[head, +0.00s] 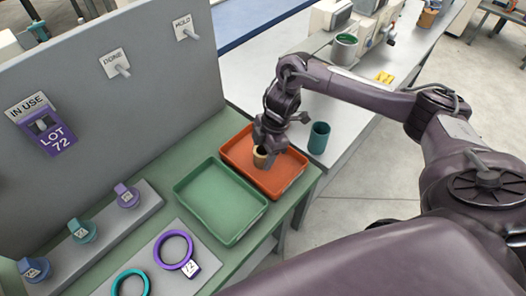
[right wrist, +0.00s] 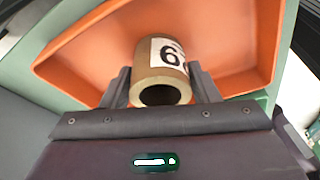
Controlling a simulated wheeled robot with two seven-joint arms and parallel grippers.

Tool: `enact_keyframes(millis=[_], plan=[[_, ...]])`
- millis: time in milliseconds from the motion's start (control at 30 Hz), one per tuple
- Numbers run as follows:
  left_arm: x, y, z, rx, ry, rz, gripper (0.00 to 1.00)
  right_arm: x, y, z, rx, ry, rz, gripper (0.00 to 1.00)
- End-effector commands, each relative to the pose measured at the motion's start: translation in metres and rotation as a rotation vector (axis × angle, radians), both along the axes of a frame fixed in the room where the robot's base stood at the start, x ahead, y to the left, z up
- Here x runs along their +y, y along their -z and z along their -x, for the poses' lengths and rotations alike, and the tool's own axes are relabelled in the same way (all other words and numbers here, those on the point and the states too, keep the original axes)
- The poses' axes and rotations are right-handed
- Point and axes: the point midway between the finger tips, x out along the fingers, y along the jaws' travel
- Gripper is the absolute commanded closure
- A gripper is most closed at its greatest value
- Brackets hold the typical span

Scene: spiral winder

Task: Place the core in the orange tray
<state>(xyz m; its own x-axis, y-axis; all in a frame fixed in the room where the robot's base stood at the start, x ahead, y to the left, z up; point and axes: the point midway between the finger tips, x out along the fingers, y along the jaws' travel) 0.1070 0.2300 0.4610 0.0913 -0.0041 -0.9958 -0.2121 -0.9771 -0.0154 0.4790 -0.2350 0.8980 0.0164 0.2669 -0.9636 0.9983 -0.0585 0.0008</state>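The core (head: 260,156) is a short tan cardboard tube. It also shows in the right wrist view (right wrist: 160,75), with a white label that reads 6 and a partly hidden second character. My right gripper (head: 267,150) is over the orange tray (head: 287,178), with one finger on each side of the core; the fingers look closed against its sides. The orange tray fills the background in the right wrist view (right wrist: 85,65). Whether the core touches the tray floor is hard to tell. My left gripper is not in view.
An empty green tray (head: 222,205) lies beside the orange one. A teal cup (head: 319,138) stands right of it on the white bench. A grey panel with pegs (head: 122,70) rises behind. Purple (head: 174,250) and teal rings lie at the front left.

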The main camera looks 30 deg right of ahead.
Motion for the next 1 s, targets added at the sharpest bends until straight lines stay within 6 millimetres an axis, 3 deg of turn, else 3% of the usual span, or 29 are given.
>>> enact_keyframes(millis=[100,500,667,800,1000], plan=[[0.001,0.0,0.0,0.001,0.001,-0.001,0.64,0.0,0.0,0.0,0.0,0.0,0.0,0.29],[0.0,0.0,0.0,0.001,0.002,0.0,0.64,-0.002,-0.009,-0.001,-0.002,0.0,0.0,0.29],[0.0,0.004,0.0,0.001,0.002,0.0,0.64,-0.01,-0.036,-0.001,-0.005,-0.001,0.001,0.29],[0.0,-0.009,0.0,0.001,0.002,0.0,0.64,-0.019,-0.073,-0.001,-0.006,0.0,0.002,0.29],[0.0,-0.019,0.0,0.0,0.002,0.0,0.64,-0.028,-0.105,0.001,-0.004,0.0,0.002,0.29]])
